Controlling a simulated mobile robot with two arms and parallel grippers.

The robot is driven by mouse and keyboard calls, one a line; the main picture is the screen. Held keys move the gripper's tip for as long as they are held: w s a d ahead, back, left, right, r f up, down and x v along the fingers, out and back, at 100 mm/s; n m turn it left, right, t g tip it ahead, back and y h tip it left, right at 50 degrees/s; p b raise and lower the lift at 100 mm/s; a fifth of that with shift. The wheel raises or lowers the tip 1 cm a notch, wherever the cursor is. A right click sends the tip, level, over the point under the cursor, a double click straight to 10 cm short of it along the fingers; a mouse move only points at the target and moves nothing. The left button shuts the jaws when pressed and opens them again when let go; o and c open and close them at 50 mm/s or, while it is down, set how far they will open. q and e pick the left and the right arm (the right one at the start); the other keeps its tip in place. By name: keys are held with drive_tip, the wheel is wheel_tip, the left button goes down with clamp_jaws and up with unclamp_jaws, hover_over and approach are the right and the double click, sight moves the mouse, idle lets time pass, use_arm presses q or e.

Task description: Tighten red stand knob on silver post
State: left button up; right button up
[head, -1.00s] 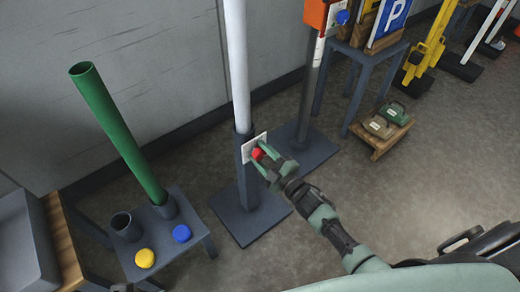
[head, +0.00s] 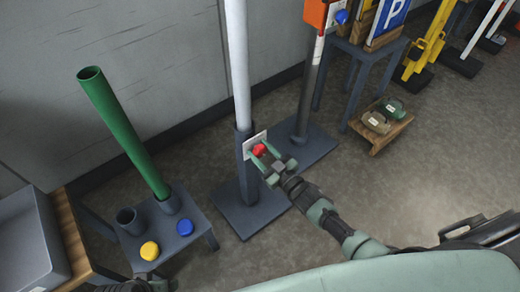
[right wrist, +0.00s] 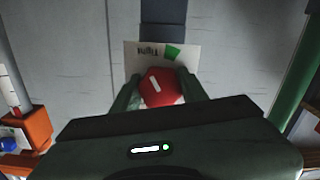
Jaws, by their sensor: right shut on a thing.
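The red knob (head: 259,150) sits on the front of a white plate (head: 249,146) on the dark socket of a stand (head: 243,180). A pale silver-white post (head: 237,70) stands upright in that socket. My right gripper (head: 263,154) is at the knob with a finger on each side, shut on it. In the right wrist view the red knob (right wrist: 161,87) lies between the two fingers, with a white mark on its face. The plate (right wrist: 140,56) behind it carries a green patch and dark lettering. Part of my left arm (head: 135,286) shows at the bottom edge; its fingertips cannot be made out.
A small table (head: 165,230) at left holds a green tube (head: 122,130), a dark cup, a yellow knob (head: 149,251) and a blue knob (head: 185,228). A grey post with an orange box (head: 322,14) stands right of the silver post. A low wooden platform (head: 381,132) holds weights.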

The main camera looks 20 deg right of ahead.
use_arm(q)
drive_tip(key=shift+f, duration=0.3)
use_arm(e)
drive_tip(key=shift+f+m, duration=0.1)
drive_tip(key=shift+m, duration=0.2)
drive_tip(key=o, duration=1.4)
drive_tip(key=shift+s, duration=0.15)
use_arm(q)
wheel_tip(320, 180, down, 5)
drive_tip(key=shift+s+f+p, duration=0.1)
drive_tip(key=shift+s+p, duration=0.05)
drive_tip(key=shift+p, duration=0.6)
use_arm(e)
drive_tip(key=v, duration=0.7)
drive_tip(key=shift+s+d, duration=0.15)
drive_tip(key=shift+s, duration=0.05)
